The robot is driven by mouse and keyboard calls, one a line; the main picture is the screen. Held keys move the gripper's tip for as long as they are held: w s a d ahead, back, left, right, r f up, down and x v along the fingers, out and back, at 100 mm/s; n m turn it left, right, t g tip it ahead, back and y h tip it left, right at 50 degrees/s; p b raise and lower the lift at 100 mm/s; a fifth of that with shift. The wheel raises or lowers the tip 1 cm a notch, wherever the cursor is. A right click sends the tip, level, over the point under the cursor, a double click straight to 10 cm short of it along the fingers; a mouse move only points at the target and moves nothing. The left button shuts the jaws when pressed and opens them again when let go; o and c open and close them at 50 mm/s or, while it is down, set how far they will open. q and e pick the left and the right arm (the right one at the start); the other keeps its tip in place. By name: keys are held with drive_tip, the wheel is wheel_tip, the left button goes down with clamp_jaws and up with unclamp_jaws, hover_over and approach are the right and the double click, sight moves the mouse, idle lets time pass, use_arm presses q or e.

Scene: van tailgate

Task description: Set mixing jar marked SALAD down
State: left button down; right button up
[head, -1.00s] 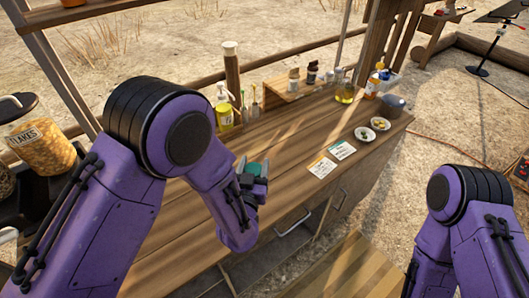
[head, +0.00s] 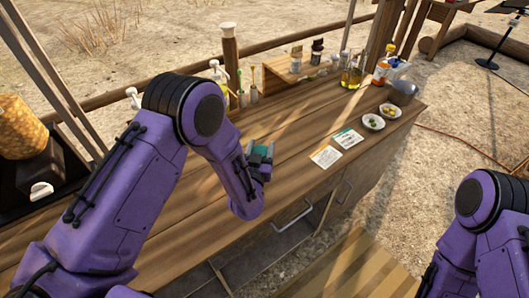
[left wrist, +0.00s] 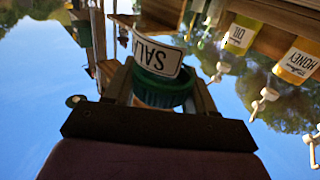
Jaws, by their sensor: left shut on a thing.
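The mixing jar shows in the left wrist view with a white SALAD label (left wrist: 157,53), upside down in that picture, and a green band or lid (left wrist: 160,88). My left gripper (left wrist: 160,98) is shut on the jar, one finger on each side. In the head view the left gripper (head: 261,158) is over the front part of the wooden counter (head: 290,143), with only a bit of the green jar (head: 262,150) showing. The gripper hides the rest, and I cannot tell whether the jar touches the counter. My right gripper is out of view.
Two cards (head: 326,156) and two small bowls (head: 373,122) lie right of the gripper. Bottles, including an oil bottle (head: 352,75), and a wooden riser (head: 298,68) line the back. A drawer handle (head: 293,219) is below the front edge. Bare counter surrounds the gripper.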

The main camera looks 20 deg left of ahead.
use_arm(q)
drive_tip(key=shift+s+a+r, duration=0.1)
drive_tip(key=shift+a, duration=0.15)
drive_tip(key=shift+w+a+f, duration=0.2)
drive_tip(key=shift+w+f, duration=0.05)
drive_tip(key=shift+f, duration=0.05)
drive_tip(key=shift+c, duration=1.9)
unclamp_jaws()
drive_tip(key=shift+s+d+r, duration=0.1)
drive_tip(key=shift+d+r, duration=0.05)
drive_tip(key=shift+r+p, duration=0.1)
drive_tip(key=shift+p, duration=0.2)
drive_tip(key=s+d+b, duration=0.1)
drive_tip(key=s+b, duration=0.3)
drive_tip(key=s, duration=0.7)
drive_tip(key=shift+s, duration=0.4)
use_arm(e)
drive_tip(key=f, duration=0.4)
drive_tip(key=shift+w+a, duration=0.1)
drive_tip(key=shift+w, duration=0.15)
use_arm(q)
drive_tip(key=shift+d, duration=0.1)
